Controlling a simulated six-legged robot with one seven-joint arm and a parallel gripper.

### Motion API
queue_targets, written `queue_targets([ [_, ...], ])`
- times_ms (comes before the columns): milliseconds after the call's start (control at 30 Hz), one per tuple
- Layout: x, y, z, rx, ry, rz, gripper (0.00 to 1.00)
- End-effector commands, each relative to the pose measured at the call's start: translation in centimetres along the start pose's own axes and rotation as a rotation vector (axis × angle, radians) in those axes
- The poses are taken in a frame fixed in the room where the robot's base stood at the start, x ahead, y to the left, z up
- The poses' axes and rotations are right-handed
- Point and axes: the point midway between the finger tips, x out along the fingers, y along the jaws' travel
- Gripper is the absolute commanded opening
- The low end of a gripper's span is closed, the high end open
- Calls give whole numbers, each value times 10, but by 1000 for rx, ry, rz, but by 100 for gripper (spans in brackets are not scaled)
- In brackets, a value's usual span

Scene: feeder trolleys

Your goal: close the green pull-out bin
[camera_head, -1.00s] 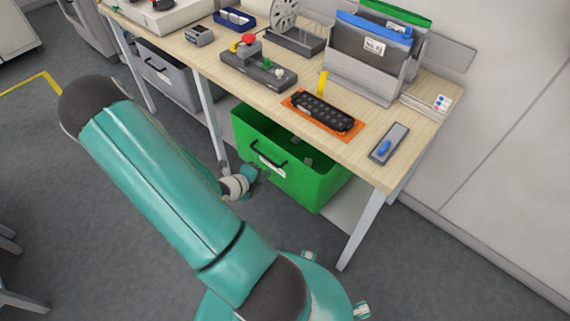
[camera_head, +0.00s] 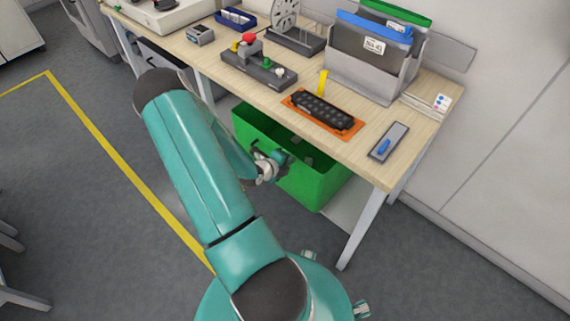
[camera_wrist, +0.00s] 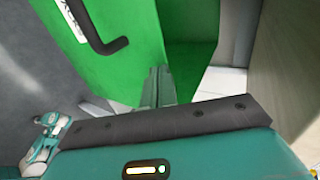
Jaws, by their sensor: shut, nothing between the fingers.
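The green pull-out bin (camera_head: 318,186) sticks out from under the front of the wooden-topped bench, so its open inside shows. In the wrist view its green front panel (camera_wrist: 140,55) fills the upper middle, with a dark bar handle (camera_wrist: 108,45) and a white label (camera_wrist: 73,18) at upper left.
The bench top (camera_head: 358,153) overhangs the bin and carries an orange tray (camera_head: 345,131), a switch box (camera_head: 260,69) and a file holder (camera_head: 365,78). A bench leg (camera_head: 358,230) stands right of the bin.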

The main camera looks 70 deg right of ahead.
Motion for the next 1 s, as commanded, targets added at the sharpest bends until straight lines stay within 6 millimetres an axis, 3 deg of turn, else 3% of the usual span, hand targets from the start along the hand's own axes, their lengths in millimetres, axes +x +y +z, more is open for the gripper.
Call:
queue_targets([
  [267, 1, -1, 0, 0, 0, 0, 0],
  [600, 38, -22, 0, 0, 0, -1, 0],
  [1000, 38, -24, 0, 1, 1, -6, 0],
])
